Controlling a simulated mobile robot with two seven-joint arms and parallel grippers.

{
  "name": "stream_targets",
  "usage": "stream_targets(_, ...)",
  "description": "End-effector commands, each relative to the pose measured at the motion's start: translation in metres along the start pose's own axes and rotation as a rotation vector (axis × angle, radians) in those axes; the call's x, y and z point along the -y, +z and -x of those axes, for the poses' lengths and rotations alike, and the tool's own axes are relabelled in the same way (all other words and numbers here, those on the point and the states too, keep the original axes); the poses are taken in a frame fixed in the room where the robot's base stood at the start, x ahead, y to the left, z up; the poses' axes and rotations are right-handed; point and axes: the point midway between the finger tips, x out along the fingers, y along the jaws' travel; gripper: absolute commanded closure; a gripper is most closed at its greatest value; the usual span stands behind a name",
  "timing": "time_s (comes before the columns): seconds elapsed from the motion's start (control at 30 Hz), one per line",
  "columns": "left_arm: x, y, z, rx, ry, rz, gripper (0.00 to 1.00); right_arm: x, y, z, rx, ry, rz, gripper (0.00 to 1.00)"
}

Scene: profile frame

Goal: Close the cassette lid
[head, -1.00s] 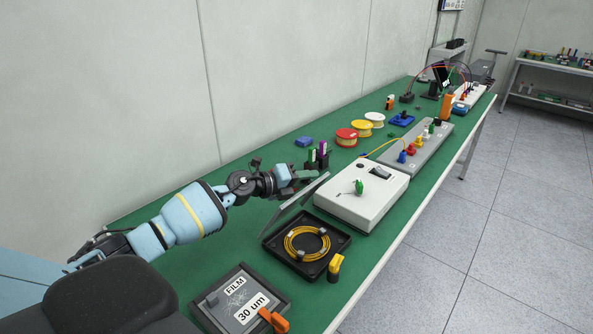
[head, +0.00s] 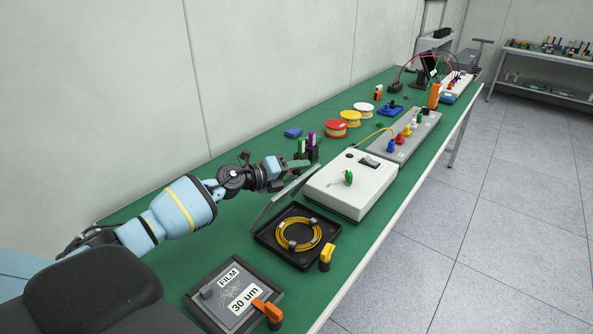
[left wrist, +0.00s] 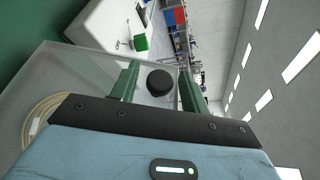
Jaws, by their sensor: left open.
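The open cassette is a black tray (head: 262,238) with a coil of yellow cable (head: 300,240) inside. Its grey see-through lid (head: 275,203) stands raised on the tray's far left side, tilted up toward the white box. A yellow latch (head: 327,255) stands at the tray's right side. My left gripper (head: 300,168) is at the lid's upper part, on its outer side. The lid (left wrist: 75,72) also shows there. My right gripper is not in view.
A white box (head: 350,196) with a green switch stands just beyond the tray. A closed cassette (head: 262,287) marked FILM 30 um, with an orange latch, lies nearer. Spools (head: 336,129) lie farther along the bench.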

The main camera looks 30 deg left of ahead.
Motion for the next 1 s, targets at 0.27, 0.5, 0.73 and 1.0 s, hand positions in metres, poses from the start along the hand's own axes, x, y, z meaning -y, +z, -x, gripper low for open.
stream_targets(0.27,-0.001,0.001,0.038,0.001,0.003,-0.003,0.54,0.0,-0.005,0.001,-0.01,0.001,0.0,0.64)
stream_targets(0.5,-0.002,0.0,0.065,0.0,0.003,-0.001,0.54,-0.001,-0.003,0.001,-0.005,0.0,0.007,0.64)
stream_targets(0.73,0.0,0.0,0.074,0.001,0.0,-0.001,0.54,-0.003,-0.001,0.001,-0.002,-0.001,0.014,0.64)
stream_targets(1.0,0.001,0.001,0.075,0.001,0.0,-0.001,0.58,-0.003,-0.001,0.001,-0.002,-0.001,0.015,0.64)
